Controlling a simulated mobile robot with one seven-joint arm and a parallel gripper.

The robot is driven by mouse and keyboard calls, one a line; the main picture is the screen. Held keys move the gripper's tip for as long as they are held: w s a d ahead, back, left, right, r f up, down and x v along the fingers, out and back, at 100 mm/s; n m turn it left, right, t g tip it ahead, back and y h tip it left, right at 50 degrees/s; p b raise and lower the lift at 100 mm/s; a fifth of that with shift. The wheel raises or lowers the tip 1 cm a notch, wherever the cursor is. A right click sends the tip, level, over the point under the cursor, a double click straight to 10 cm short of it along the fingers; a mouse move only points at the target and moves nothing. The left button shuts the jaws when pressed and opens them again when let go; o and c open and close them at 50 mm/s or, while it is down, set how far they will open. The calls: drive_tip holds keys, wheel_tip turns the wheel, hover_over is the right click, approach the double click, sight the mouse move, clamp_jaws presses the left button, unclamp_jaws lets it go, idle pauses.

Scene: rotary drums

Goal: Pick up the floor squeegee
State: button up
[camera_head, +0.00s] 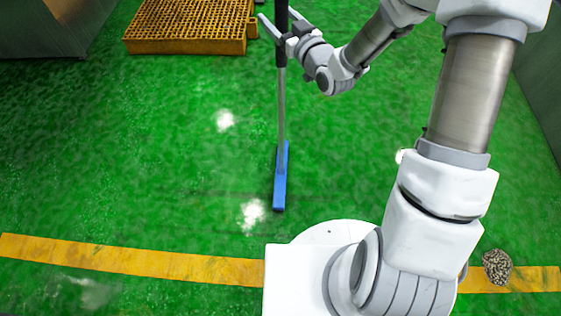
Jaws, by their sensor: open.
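The floor squeegee (281,110) has a blue head (281,178) resting on the green floor, a thin grey pole and a black upper handle. Its pole rises toward the top edge of the head camera view, where its upper end is cut off. My gripper (273,24) is at the black handle near the top of the view. Its fingers are spread open, one on the left of the handle and the other at or behind it. I cannot tell whether either finger touches the handle.
An orange slatted crate or pallet (187,47) lies on the floor to the upper left. Grey metal surfaces stand at the upper left (40,28) and right edges. A yellow floor line (130,261) crosses the front, with a speckled brown object (497,267) on it. The floor around the squeegee is clear.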

drive_tip(key=shift+x, duration=0.85)
clamp_jaws()
drive_tip(key=shift+r, duration=0.1)
